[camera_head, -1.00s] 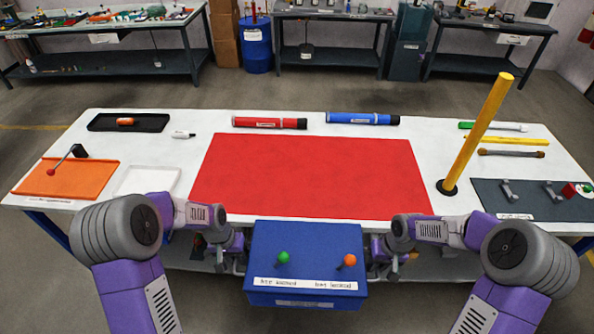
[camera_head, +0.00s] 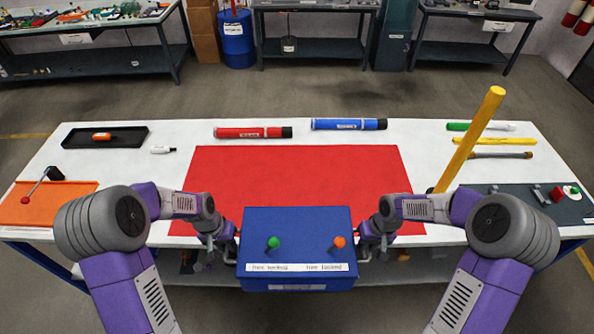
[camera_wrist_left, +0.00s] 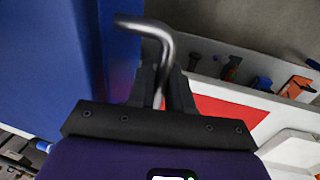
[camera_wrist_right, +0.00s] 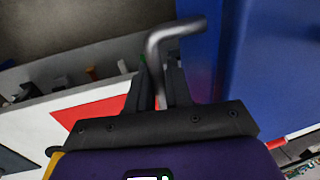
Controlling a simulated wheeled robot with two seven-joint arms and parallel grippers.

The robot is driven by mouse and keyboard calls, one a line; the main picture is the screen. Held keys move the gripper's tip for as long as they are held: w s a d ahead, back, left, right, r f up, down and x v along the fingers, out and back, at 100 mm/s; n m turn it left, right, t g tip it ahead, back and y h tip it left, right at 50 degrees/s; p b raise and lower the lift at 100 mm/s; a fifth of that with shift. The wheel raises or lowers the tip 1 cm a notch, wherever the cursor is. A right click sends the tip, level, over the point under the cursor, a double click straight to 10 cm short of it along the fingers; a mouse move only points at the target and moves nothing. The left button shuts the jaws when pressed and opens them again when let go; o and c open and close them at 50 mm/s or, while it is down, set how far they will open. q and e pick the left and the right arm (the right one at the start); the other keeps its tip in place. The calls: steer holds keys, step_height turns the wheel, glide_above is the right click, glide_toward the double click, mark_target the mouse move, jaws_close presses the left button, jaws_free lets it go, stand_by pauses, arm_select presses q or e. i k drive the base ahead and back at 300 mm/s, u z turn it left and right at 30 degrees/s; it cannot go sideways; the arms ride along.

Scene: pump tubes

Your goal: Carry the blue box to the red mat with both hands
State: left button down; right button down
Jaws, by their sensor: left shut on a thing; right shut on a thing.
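The blue box (camera_head: 297,228) is held in the air between my two arms, in front of the table. Its top carries a green knob, an orange knob and a white label. Its far edge overlaps the near part of the red mat (camera_head: 300,170) in the head view. My left gripper (camera_wrist_left: 163,85) is shut on a bent metal handle (camera_wrist_left: 150,27) on the box's left side. My right gripper (camera_wrist_right: 164,85) is shut on a matching handle (camera_wrist_right: 175,32) on its right side. The box looks level. Its underside is hidden.
A red tube (camera_head: 250,132) and a blue tube (camera_head: 348,124) lie on the white table (camera_head: 180,135) behind the mat. A yellow pole (camera_head: 470,137) stands right of the mat. A black tray (camera_head: 75,138) and an orange board (camera_head: 75,190) are at left. The mat is bare.

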mark_target(297, 184)
steer(key=i, duration=1.15)
